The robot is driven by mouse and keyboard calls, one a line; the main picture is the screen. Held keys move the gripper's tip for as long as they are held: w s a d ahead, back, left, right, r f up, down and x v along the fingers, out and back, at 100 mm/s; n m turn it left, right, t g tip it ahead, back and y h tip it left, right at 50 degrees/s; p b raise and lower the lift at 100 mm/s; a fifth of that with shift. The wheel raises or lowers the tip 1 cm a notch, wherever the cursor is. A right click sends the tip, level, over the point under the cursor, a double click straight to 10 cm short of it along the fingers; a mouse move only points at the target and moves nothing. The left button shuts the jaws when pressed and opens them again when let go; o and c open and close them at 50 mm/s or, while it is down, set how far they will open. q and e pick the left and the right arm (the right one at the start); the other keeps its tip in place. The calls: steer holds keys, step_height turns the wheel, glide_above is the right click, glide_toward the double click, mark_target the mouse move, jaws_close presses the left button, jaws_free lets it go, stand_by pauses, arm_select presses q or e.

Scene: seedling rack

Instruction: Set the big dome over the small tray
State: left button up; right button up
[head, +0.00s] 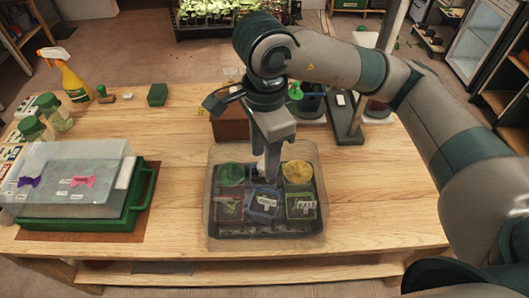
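A large clear dome (312,160) is around the dark small tray (264,234) in the middle of the table. Through its clear walls show several pots with green, yellow, blue and red parts. The dome's outline is wider than the tray on all sides. I cannot tell whether its rim rests on the table or hangs just above it. My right gripper (271,172) points down at the middle of the dome's top. Its fingers overlap a pale part there, and whether they grip it is unclear. My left gripper is out of view.
At the left, another clear dome (65,152) with purple and pink bows sits over a green tray (146,190). A yellow spray bottle (72,82), jars (50,112) and a green block (157,94) stand behind. A brown box (229,124) is behind the middle dome.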

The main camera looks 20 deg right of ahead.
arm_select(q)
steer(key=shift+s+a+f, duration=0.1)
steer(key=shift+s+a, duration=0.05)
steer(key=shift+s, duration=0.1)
arm_select(e)
steer(key=shift+r, duration=0.1)
steer(key=shift+r, duration=0.9)
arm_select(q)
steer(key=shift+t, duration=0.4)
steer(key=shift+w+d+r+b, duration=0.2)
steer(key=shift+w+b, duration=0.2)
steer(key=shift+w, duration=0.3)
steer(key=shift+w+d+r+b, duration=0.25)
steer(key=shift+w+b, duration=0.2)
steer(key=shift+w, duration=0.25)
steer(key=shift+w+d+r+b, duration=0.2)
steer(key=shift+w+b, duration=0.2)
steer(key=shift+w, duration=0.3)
arm_select(e)
step_height(320, 180, up, 15)
steer(key=shift+r, duration=0.15)
